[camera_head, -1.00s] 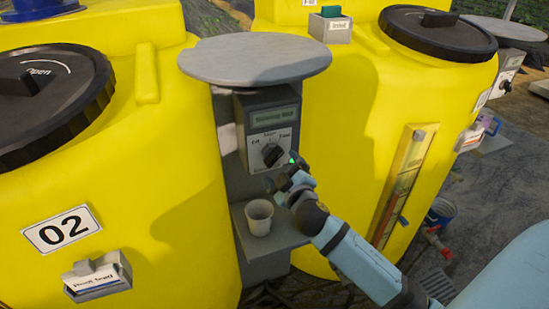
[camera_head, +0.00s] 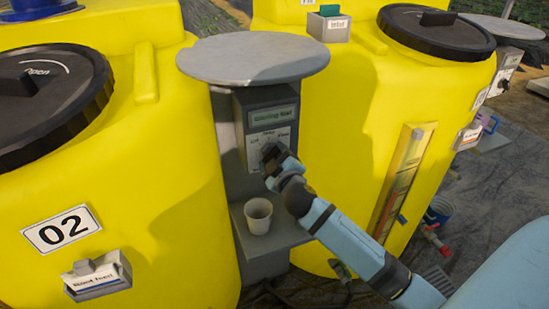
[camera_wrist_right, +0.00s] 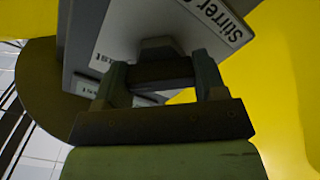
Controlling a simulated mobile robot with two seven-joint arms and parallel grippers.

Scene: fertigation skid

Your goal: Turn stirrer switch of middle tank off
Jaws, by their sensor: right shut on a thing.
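The box face there carries a label reading "Stirrer" (camera_wrist_right: 218,18). My left gripper is out of view.
The left tank (camera_head: 150,190) bears the plate 02 (camera_head: 62,230). A round grey plate (camera_head: 253,58) overhangs the box. A white cup (camera_head: 258,216) stands on a grey shelf (camera_head: 284,232) under the dial. Another yellow tank (camera_head: 340,110) stands close on the right.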

